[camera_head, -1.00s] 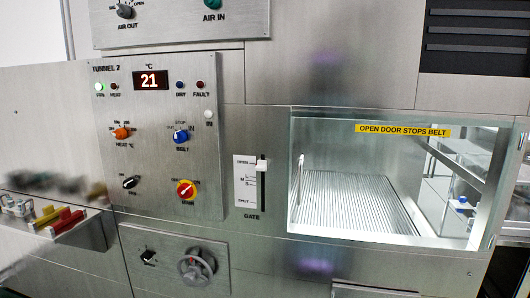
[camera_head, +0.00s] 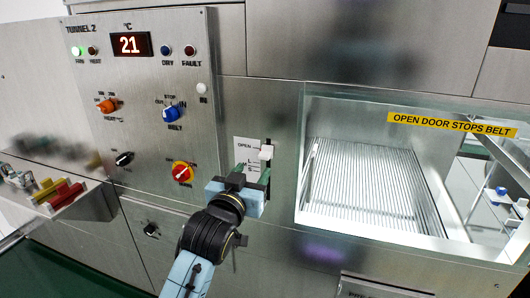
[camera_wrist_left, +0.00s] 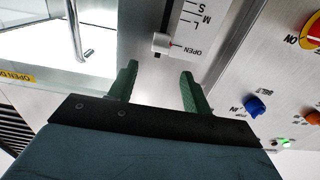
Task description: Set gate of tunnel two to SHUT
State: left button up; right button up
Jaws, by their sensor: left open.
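The gate slider of tunnel two has a white knob (camera_head: 266,152) on a dark vertical slot, beside a white scale plate (camera_head: 244,150). The knob stands at the top, by the OPEN mark. My left gripper (camera_head: 252,173) is open and empty, just below the knob and in front of the lower scale, hiding the SHUT mark. In the left wrist view the knob (camera_wrist_left: 161,44) lies just beyond and between the two green fingertips (camera_wrist_left: 159,69), apart from them, with the OPEN label beside it. My right gripper is not in view.
Left of the slider is the control panel with a red-yellow main switch (camera_head: 182,173), a blue belt knob (camera_head: 173,115) and an orange heat knob (camera_head: 107,106). Right is the tunnel window (camera_head: 370,190) with a yellow label (camera_head: 452,124). Coloured items (camera_head: 50,190) sit at far left.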

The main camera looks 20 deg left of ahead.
aim_at(263, 157)
pick_arm(q)
jog(key=w, duration=1)
jog(key=shift+d, duration=0.2)
jog(key=shift+s, duration=0.1)
grip_shut()
